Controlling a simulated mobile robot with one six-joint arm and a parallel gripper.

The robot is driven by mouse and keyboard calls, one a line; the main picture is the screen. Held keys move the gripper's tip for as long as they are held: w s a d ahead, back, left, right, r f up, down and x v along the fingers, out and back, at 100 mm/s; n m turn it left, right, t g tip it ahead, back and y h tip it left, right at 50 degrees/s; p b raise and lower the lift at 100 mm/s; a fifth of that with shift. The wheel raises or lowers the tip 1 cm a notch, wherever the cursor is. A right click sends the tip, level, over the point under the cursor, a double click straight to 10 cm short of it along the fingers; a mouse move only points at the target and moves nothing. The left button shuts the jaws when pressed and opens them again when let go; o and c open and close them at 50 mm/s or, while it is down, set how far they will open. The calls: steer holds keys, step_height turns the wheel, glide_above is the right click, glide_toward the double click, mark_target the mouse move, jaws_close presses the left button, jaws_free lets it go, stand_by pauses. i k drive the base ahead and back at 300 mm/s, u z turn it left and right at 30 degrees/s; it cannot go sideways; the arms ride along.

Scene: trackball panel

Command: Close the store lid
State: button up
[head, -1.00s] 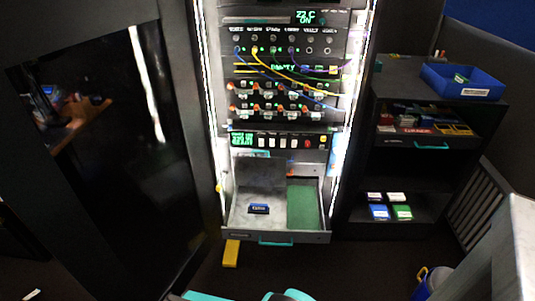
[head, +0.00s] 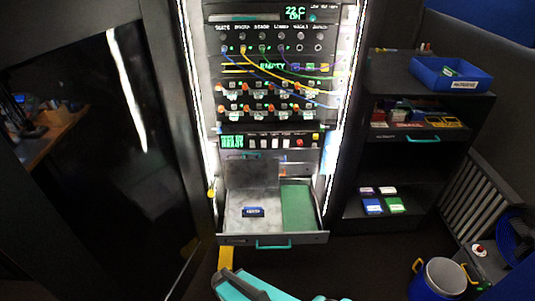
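The open drawer (head: 230,239) juts out low in the lit rack, with a teal handle on its front. Its left part is a grey compartment holding a small dark blue labelled block (head: 253,212); its right part has a green floor (head: 298,207). A grey panel, which looks like the store lid (head: 250,174), stands raised behind the left part. My gripper (head: 255,286) shows only in part as teal and black pieces at the bottom edge, in front of and below the drawer, apart from the lid. Its fingertips are not clear.
A dark glossy door (head: 90,140) stands open at left. Cables cross the rack front above the drawer. At right, a dark shelf unit (head: 405,180) carries a blue bin (head: 452,74) and small boxes. A bucket (head: 440,280) stands on the floor at lower right.

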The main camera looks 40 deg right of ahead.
mark_target(242, 173)
steer(key=z, duration=0.75)
steer(key=k, duration=1)
steer(key=i, duration=0.85)
steer(key=z, duration=0.05)
